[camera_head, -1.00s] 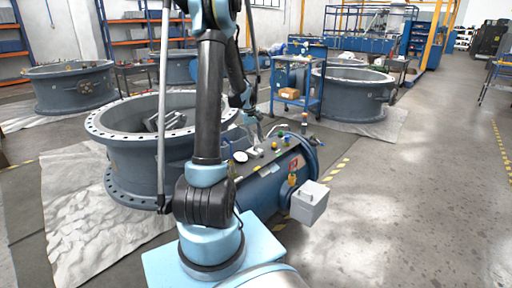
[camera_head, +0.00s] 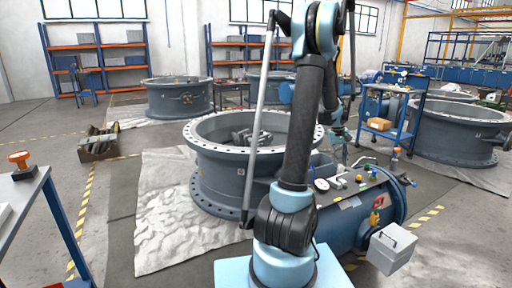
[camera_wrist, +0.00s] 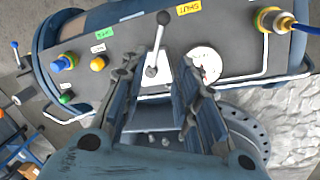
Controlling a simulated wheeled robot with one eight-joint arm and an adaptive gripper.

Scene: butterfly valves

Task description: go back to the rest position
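My gripper (camera_wrist: 160,75) is open in the wrist view, its two dark fingers spread with nothing held between them. A lever with a black knob (camera_wrist: 163,18) shows beyond the fingertips on the grey panel (camera_wrist: 232,38); I cannot tell how far off it is. A white gauge (camera_wrist: 203,65) sits to the right of the lever. In the head view my gripper (camera_head: 341,140) hangs above the far side of the blue cylindrical unit (camera_head: 350,230), partly hidden by my own arm.
A large grey valve ring (camera_head: 220,175) stands left of the blue unit on a pale sheet (camera_head: 170,240). A grey box (camera_head: 391,247) juts out at the unit's front right. A blue cart (camera_head: 385,135) stands behind. A table (camera_head: 25,205) is at far left. Floor is clear at lower right.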

